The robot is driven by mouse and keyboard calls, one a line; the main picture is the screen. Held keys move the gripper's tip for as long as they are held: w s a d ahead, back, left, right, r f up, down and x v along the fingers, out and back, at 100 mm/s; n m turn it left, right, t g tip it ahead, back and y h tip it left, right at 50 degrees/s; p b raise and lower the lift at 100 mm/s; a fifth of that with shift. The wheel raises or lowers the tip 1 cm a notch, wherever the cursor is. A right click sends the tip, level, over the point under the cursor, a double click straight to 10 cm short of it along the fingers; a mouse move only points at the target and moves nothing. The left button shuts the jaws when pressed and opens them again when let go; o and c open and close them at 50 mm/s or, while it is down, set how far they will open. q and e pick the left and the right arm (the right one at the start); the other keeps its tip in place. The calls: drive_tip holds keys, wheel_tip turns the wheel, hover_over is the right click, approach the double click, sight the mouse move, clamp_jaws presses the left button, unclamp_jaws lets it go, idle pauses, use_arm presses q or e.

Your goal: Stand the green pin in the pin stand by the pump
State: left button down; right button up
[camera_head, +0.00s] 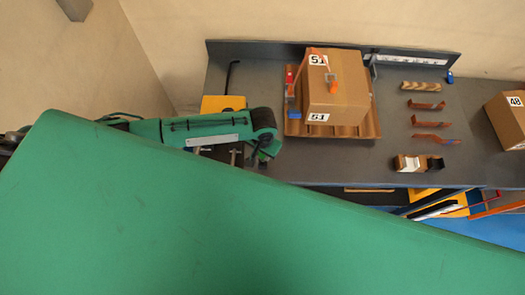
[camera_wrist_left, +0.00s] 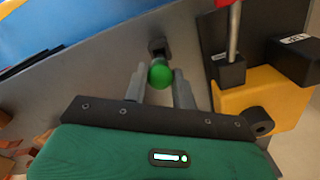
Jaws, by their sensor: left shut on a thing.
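My left gripper (camera_wrist_left: 160,80) is shut on the green pin, with one grey finger on each side. The pin's round green head (camera_wrist_left: 160,74) faces the wrist camera, and its lower part is hidden. A small dark block (camera_wrist_left: 157,46) shows just beyond the head; I cannot tell whether the pin touches it. The yellow pump (camera_wrist_left: 262,92), with dark blocks and a red-tipped metal lever, stands to the right in the left wrist view. In the head view, my left gripper (camera_head: 250,154) is over the bench's left front, and the yellow pump body (camera_head: 222,103) shows behind my arm.
A carton marked 51 (camera_head: 335,88) sits on a brown tray (camera_head: 368,128) on the grey bench (camera_head: 395,115). Bent copper pieces (camera_head: 427,105) and a small block (camera_head: 414,163) lie to its right. Another carton (camera_head: 508,118) is at the far right. My green arm hides the foreground.

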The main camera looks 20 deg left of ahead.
sight(263, 157)
use_arm(q)
drive_tip(key=shift+f+b, duration=0.65)
drive_tip(key=shift+f, duration=1.25)
drive_tip(key=c, duration=1.1)
unclamp_jaws()
drive_tip(key=shift+o, duration=0.2)
drive_tip(key=shift+r, duration=0.15)
drive_tip(key=shift+r, duration=0.3)
wheel_tip(263, 157, up, 12)
drive_tip(key=b, duration=0.3)
drive_tip(key=shift+r, duration=0.5)
drive_tip(key=shift+s+f, duration=0.1)
